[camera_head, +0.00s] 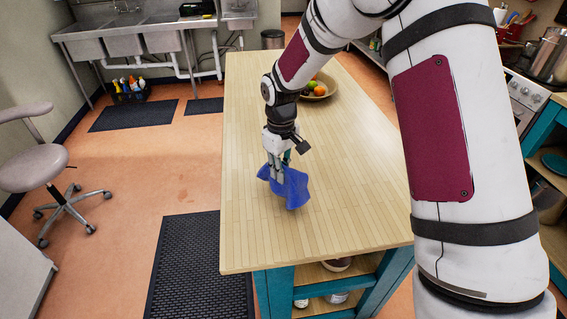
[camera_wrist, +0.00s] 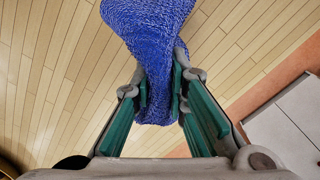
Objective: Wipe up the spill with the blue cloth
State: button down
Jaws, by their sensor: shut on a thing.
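The blue cloth (camera_head: 290,189) is bunched between the fingers of my gripper (camera_head: 277,172), over the near left part of the wooden table top (camera_head: 345,215). In the wrist view, the cloth (camera_wrist: 150,40) is pinched between the green-padded fingers of my gripper (camera_wrist: 160,88) and spreads out beyond them. I cannot tell whether its lower edge touches the table. No spill shows clearly on the visible table top. A faint darker patch (camera_head: 183,194) shows on the orange floor left of the table; I cannot tell what it is.
A fruit bowl (camera_head: 318,90) stands at the table's far end. A grey stool (camera_head: 45,170) stands at left. Dark mats (camera_head: 195,270) lie on the floor. Sinks (camera_head: 135,38) line the back wall. Most of the table top is clear.

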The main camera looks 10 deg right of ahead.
jog(key=b, duration=0.2)
send_over(282, 198)
jog(key=shift+w+f, duration=0.15)
jog(key=shift+f, duration=1.3)
jog(key=shift+w+f, duration=0.15)
jog(key=shift+f, duration=1.25)
jog(key=c, duration=0.8)
grip_release()
jog(key=shift+f, duration=0.1)
jog(key=shift+f, duration=1.1)
jog(key=shift+s+f, duration=0.1)
jog(key=shift+s, duration=0.05)
jog(key=c, duration=1.6)
